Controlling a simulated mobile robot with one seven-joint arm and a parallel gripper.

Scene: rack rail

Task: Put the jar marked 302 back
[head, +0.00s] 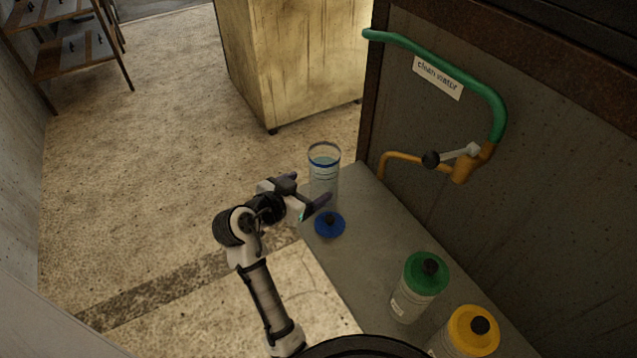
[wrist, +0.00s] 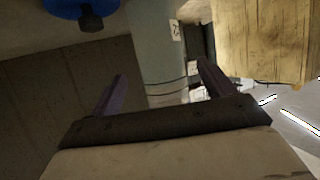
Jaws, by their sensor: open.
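A clear, lidless jar (head: 323,175) with a blue rim band stands upright at the far end of the grey counter. In the wrist view the jar (wrist: 158,45) shows between my fingers, with part of a white label (wrist: 175,30) too small to read. A blue lid (head: 329,225) with a dark knob lies on the counter in front of it; it also shows in the wrist view (wrist: 82,9). My gripper (head: 306,192) is open, its fingers to either side of the jar; I cannot tell if they touch it. No number 302 is legible.
A green-lidded jar (head: 419,287) and a yellow-lidded jar (head: 467,333) stand nearer on the counter (head: 365,235). A green and orange pipe with a "clean water" sign (head: 437,77) is on the wall. A wooden cabinet (head: 292,60) stands behind; shelves (head: 75,45) are far left.

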